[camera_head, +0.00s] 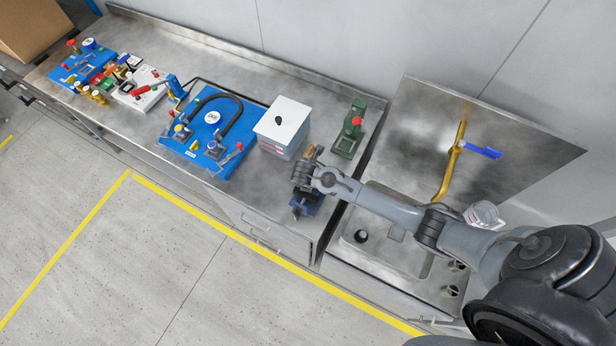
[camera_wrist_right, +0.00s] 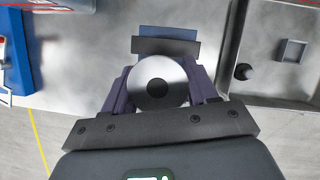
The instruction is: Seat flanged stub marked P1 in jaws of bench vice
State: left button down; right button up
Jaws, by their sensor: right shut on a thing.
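My right gripper (camera_head: 305,175) is over the blue bench vice (camera_head: 306,204), at the right end of the bench, and hides much of it. In the right wrist view the gripper (camera_wrist_right: 158,90) is shut on the flanged stub (camera_wrist_right: 158,70), seen end-on as a round grey metal disc with a dark centre. No P1 marking is readable. The vice (camera_wrist_right: 168,32) shows just beyond the stub as a blue block with a dark bar. I cannot tell whether the stub is between the jaws or above them. My left gripper is not in view.
A white-lidded box (camera_head: 283,118) and a green stand with a red knob (camera_head: 349,130) are behind the vice. A blue pump board (camera_head: 200,155) lies to the left.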

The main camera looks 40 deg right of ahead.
jog(key=shift+f+b, duration=1.55)
jog(key=shift+b, duration=0.1)
jog(key=shift+f, duration=0.45)
jog(key=shift+f, duration=0.1)
jog(key=shift+a+p, duration=0.15)
jog(key=shift+p, duration=0.15)
jog(key=shift+p, duration=0.35)
dwell(0.3)
jog(key=shift+f, duration=0.15)
